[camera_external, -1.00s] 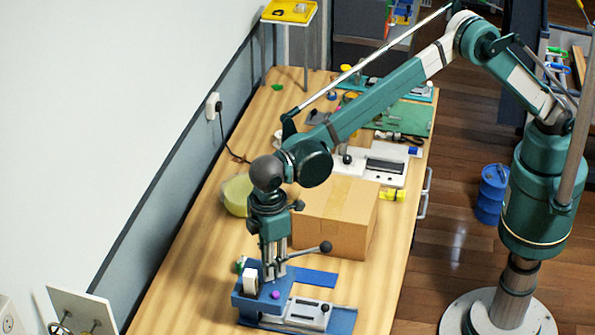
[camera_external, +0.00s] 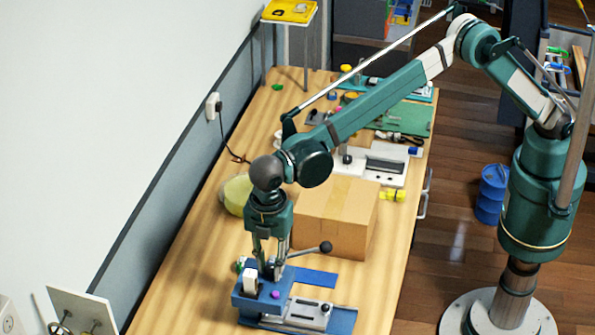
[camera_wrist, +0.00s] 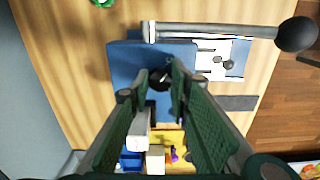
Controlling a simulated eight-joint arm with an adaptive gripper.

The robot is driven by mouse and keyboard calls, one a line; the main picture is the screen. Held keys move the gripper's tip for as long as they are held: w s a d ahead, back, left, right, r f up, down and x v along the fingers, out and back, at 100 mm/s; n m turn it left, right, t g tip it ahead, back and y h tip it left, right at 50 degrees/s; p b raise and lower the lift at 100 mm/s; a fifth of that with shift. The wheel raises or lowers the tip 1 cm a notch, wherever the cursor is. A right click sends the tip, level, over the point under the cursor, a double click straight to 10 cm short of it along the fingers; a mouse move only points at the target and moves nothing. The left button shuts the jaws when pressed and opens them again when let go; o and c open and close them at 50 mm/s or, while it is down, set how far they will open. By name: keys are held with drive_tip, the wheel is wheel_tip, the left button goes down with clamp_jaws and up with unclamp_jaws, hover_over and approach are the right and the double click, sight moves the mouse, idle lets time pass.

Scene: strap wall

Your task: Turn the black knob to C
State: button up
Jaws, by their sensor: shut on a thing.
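A blue device (camera_external: 249,301) stands near the front of the workbench; it also shows in the wrist view (camera_wrist: 124,66). My gripper (camera_external: 269,271) points down at it. In the wrist view, my gripper (camera_wrist: 161,76) has its two green fingers closed on a small black knob (camera_wrist: 160,82), which sits between the fingertips on the blue surface. The fingers hide the knob in the external view. No letter marks around it, including C, can be read.
A lever with a black ball end (camera_external: 326,247) sticks out beside my fingers. A white block (camera_external: 251,280) and a purple button (camera_external: 276,294) are close by. A cardboard box (camera_external: 334,219) stands behind the device.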

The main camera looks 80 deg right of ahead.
sight(271, 268)
idle(0.3)
drive_tip(key=o, duration=0.9)
drive_tip(key=shift+r, duration=0.15)
wheel_tip(271, 268, up, 12)
drive_tip(key=shift+f, duration=0.1)
idle(0.5)
